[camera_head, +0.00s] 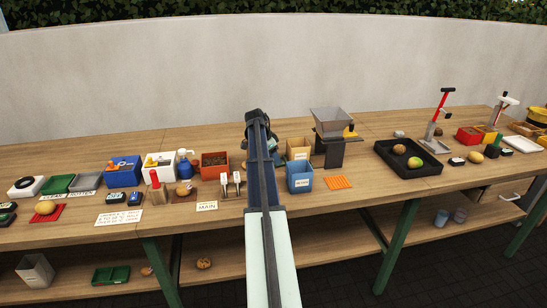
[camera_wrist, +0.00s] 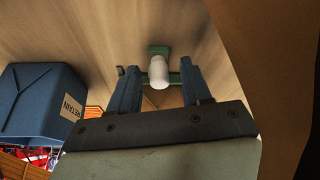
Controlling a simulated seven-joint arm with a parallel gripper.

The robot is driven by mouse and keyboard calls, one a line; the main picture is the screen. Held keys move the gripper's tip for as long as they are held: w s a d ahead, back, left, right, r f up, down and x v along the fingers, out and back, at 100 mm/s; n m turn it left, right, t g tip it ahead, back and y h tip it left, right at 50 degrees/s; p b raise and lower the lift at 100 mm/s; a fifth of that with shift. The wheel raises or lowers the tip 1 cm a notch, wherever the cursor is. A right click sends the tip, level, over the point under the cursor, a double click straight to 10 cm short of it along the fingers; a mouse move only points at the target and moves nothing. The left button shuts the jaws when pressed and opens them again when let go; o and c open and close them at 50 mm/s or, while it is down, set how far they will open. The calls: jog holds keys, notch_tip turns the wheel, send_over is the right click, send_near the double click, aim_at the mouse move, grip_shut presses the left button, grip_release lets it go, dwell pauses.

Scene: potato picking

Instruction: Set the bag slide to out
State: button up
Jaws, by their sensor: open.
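A white rounded knob (camera_wrist: 159,71) stands on a green bar with a square green plate (camera_wrist: 158,50) in the wrist view. It looks like the bag slide, but I see no label or in/out marking on it. My gripper (camera_wrist: 160,66) is open, with one dark blue finger on each side of the knob. Whether either finger touches it I cannot tell. In the head view my arm hides the slide, and the fingers cannot be made out at the arm's far end.
A blue bin labelled RETAIN (camera_wrist: 36,104) stands close left of my gripper; it also shows in the head view (camera_head: 300,178). A brown surface (camera_wrist: 285,70) rises close on the right in the wrist view. A grey hopper (camera_head: 330,122) stands right of my arm.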

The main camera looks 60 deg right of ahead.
jog(key=v, duration=1.3)
jog(key=shift+a+r, duration=0.2)
jog(key=shift+r, duration=0.1)
jog(key=shift+w, duration=0.2)
